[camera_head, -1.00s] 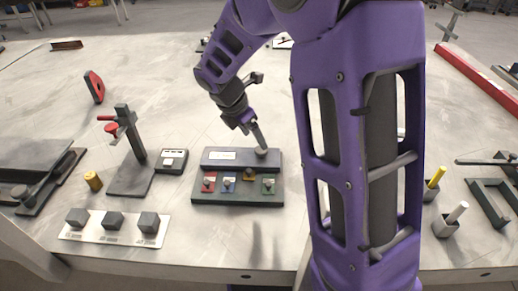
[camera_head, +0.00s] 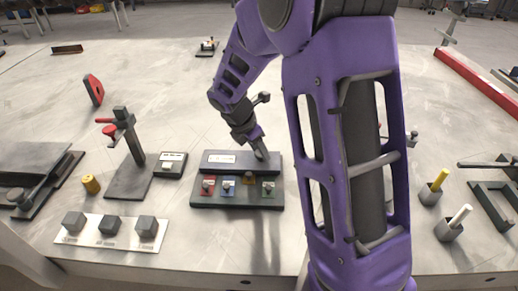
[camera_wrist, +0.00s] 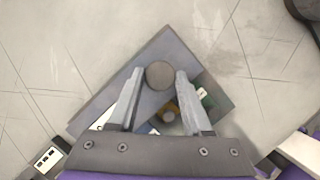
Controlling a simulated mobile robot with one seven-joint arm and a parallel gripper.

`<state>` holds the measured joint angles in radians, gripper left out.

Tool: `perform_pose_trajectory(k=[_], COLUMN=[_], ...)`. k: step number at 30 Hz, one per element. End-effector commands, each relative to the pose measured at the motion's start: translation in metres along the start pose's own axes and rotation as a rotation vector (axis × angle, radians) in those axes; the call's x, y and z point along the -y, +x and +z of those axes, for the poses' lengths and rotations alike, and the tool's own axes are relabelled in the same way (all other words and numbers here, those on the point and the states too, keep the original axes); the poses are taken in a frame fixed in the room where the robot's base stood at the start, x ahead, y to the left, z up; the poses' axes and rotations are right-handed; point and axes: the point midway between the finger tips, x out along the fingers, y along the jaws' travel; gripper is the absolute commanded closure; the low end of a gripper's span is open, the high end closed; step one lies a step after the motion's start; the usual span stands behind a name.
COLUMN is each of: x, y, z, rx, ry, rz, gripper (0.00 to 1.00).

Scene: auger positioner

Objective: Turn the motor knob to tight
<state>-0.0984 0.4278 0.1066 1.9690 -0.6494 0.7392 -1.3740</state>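The control panel (camera_head: 222,171) is a dark grey box with a raised back part and a white label too small to read. Red, blue, yellow-brown and green patches with small switches line its front. In the wrist view a round dark knob (camera_wrist: 160,75) sits on the panel's raised part (camera_wrist: 190,54), and I take it for the motor knob. My gripper (camera_wrist: 158,79) is open, one fingertip on each side of this knob, with small gaps. In the head view my gripper (camera_head: 260,152) is over the panel's back right and hides the knob. I cannot read any tight mark.
A stand with a red handle (camera_head: 112,121) and a small grey box (camera_head: 170,164) are left of the panel. A white strip with dark cubes (camera_head: 90,240) lies at the front left. Two holders with yellow and white pegs (camera_head: 448,230) stand at right.

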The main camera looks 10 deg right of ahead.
Motion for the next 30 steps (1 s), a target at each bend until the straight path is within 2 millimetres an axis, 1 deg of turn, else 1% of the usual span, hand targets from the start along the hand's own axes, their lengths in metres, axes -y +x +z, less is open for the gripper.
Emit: perform_pose_trajectory(k=[1, 3, 5, 11, 17, 23, 30], x=[0.0001, 0.0001, 0.0001, 0.0000, -0.0010, -0.0023, -0.0042], y=[-0.0001, -0.0002, -0.0002, -0.0005, -0.0016, -0.0026, -0.0027], z=[0.0000, 0.0000, 0.0000, 0.0000, 0.0002, 0.0008, 0.0017], rx=[0.000, 0.000, 0.000, 0.000, 0.000, 0.000, 0.000], ry=[0.000, 0.000, 0.000, 0.006, 0.057, 0.177, 0.381], rz=[0.000, 0.000, 0.000, -0.003, -0.025, -0.075, -0.159], gripper=[0.77, 0.90, 1.00, 1.00, 1.00, 1.00, 1.00])
